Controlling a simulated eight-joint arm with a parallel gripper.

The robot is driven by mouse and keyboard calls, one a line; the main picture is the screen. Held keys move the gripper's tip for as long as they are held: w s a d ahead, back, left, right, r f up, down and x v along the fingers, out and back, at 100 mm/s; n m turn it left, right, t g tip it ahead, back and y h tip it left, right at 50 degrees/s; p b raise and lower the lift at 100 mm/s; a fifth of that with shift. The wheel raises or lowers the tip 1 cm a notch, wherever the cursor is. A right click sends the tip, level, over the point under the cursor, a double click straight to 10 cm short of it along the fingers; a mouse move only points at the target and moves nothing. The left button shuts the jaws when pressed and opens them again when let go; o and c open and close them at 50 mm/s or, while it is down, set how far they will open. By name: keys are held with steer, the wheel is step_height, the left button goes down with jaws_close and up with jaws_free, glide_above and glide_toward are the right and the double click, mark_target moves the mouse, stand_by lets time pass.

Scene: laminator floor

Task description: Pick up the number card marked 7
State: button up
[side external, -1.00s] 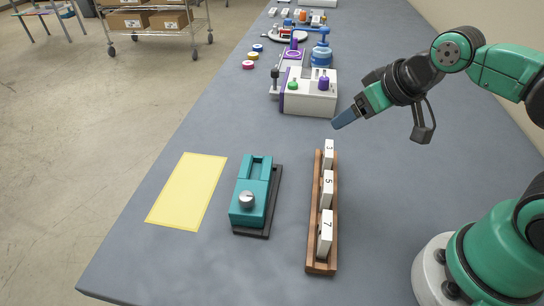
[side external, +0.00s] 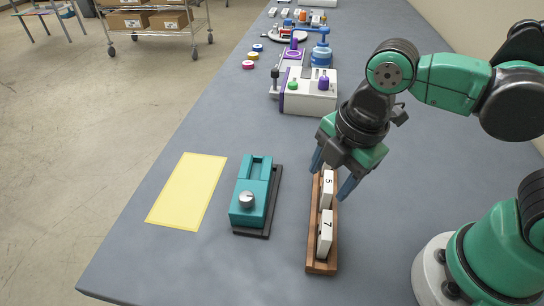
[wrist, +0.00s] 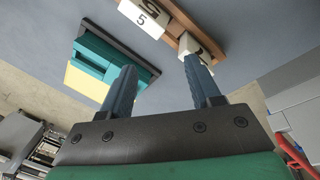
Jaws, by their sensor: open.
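The white number card marked 7 (side external: 325,232) stands in the near part of a brown wooden rack (side external: 321,268). The card marked 5 (side external: 328,190) stands behind it, partly covered by my gripper (side external: 329,184). My gripper is open, pointing down over the rack around the 5 card's far part, with one finger on either side in the side view. Whether it touches anything cannot be told. In the wrist view my fingers (wrist: 159,63) are apart and empty. The 5 card (wrist: 146,18) shows at the top; another card (wrist: 188,44), its number hidden, is by the right fingertip.
A teal device (side external: 250,200) with a grey knob stands left of the rack, beside a yellow sheet (side external: 187,190). A white and purple machine (side external: 308,100) stands farther back. Bare table lies in front of and to the right of the rack.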

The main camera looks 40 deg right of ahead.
mark_target(328, 224)
steer(key=n, duration=0.2)
steer(key=s+a+n+g, duration=0.1)
steer(key=n, duration=0.1)
steer(key=s+a+n, duration=0.1)
steer(key=n, duration=0.1)
steer(key=shift+s+a+f, duration=0.1)
steer(key=shift+s+f, duration=0.05)
steer(key=shift+f, duration=0.25)
steer(key=shift+s+a+f+n+g+h, duration=0.15)
steer(key=shift+s+n+g+h, duration=0.1)
steer(key=shift+n, duration=0.3)
steer(key=shift+s+a+n+g+h, duration=0.15)
steer(key=shift+s+n+g, duration=0.1)
steer(key=shift+n, duration=0.3)
steer(key=shift+f, duration=2.75)
steer(key=shift+c, duration=0.2)
jaws_close()
